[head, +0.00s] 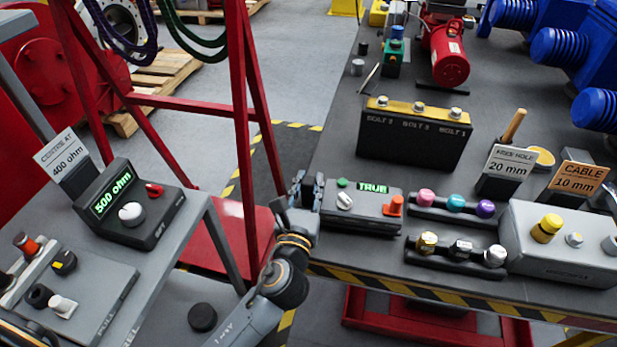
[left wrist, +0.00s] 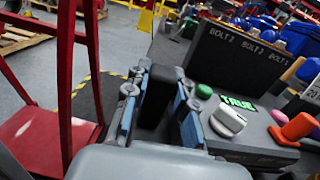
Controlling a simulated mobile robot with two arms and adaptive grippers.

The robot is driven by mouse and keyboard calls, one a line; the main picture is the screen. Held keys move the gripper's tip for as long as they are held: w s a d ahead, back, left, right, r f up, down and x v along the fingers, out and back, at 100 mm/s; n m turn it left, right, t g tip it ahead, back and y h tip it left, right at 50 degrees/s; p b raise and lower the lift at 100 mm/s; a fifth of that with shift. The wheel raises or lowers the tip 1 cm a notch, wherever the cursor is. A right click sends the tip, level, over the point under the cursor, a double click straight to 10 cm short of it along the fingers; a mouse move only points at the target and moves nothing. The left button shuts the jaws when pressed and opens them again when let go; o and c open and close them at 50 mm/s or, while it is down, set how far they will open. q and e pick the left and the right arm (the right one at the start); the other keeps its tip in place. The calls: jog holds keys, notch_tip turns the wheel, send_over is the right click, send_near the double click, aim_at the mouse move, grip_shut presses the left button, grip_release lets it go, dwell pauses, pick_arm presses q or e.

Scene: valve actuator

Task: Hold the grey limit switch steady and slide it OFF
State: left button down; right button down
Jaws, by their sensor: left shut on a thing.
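My left gripper (head: 305,190) is at the left end of a dark box with a green TRUE display (head: 372,187), by the table's left edge. In the left wrist view its two fingers (left wrist: 158,112) are shut on a dark grey block (left wrist: 160,88), which stands upright between them. I cannot tell for sure whether this block is the grey limit switch. The display box carries a green button (head: 342,183), a white knob (head: 345,201) and an orange-red piece (head: 394,205). The gripper hides the box's left end in the head view. My right gripper is not in view.
Right of the display box are a rack of coloured knobs (head: 457,203), a rack of bolts (head: 461,247) and a light grey box (head: 560,248). A black BOLT block (head: 415,135) stands behind. A red frame (head: 240,110) stands left of the gripper.

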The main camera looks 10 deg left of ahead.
pick_arm(q)
jog(key=shift+f, duration=0.35)
jog(key=shift+f, duration=0.45)
dwell(0.9)
